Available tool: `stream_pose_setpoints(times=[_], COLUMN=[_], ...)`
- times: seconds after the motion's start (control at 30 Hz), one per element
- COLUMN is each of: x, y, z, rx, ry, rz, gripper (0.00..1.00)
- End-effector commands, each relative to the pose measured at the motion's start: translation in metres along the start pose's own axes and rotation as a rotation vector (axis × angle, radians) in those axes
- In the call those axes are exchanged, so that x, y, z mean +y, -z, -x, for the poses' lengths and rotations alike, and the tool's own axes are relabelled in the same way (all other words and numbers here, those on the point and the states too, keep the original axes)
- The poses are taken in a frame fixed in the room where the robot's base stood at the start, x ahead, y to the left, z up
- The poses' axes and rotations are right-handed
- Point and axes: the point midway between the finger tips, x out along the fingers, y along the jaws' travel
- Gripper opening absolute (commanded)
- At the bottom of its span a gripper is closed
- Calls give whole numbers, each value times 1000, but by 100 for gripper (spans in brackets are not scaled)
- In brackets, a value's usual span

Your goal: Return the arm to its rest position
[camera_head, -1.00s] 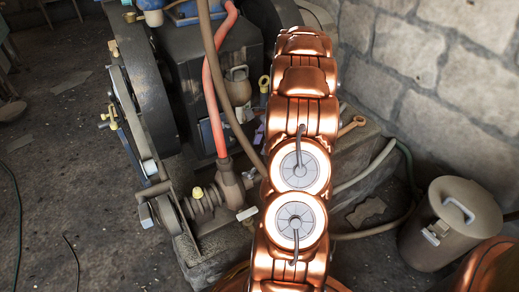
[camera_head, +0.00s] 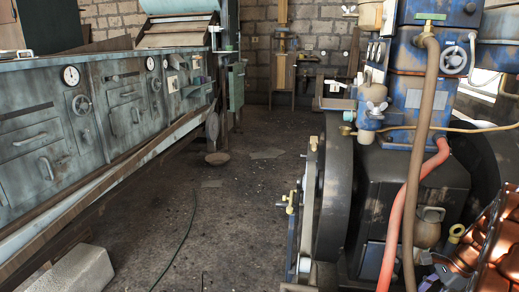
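Part of my copper-coloured arm (camera_head: 490,248) shows at the lower right corner, in front of the engine's right side. My gripper is out of the picture, so its state and anything it may hold are hidden. The engine (camera_head: 415,190) stands at the right, with a dark body and blue upper parts. Its large dark wheel (camera_head: 336,190) and the belt drive (camera_head: 306,205) are on its left side. The lower end of the drive is cut off by the picture's bottom edge.
A long grey-green cabinet bench (camera_head: 60,125) with gauges and handwheels runs along the left. A pale block (camera_head: 78,272) lies at lower left. A red hose (camera_head: 398,225) and a brown hose (camera_head: 412,170) hang before the engine. The floor (camera_head: 235,225) between is mostly open, with a thin cable.

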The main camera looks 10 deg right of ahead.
Motion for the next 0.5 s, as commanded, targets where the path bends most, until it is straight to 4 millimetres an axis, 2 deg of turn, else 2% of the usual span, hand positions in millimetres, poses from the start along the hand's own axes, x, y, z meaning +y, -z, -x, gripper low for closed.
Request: stream_pose_setpoints(times=[0.03,0.1,0.37,0.5], x=[1,4,31,54], y=[-24,-55,-167,-221], z=[21,40,105,137], rx=[7,18,56,72], ry=[-12,-33,-113,-156], rz=[44,117,408,564], gripper=[48,48,48,48])
